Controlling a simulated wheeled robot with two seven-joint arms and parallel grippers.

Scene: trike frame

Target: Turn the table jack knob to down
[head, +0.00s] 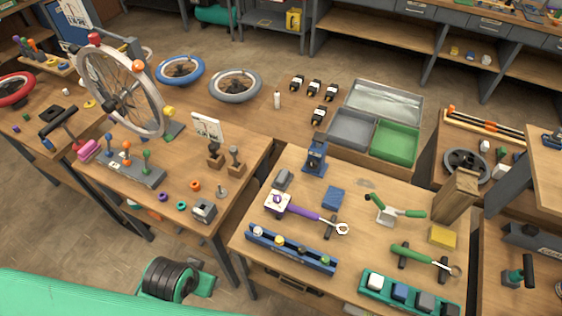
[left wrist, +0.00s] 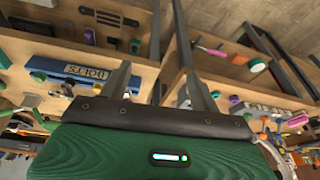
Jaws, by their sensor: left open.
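I cannot tell for certain which part is the table jack knob. A blue upright device (head: 316,158) stands at the back of the right-hand workbench (head: 262,237) in the head view. A small grey device with a dark face (head: 204,211) sits at the front right of the left-hand bench. My left gripper (left wrist: 161,82) shows in the left wrist view, with its two fingers spread apart and nothing between them. The benches lie beyond its fingers. Neither gripper shows in the head view.
A spoked wheel (head: 118,90) stands on the left-hand bench. A purple-handled tool (head: 310,214), a blue rail (head: 290,252) and a green tray (head: 368,301) crowd the right-hand bench. Open floor (head: 75,235) lies in front of the left-hand bench.

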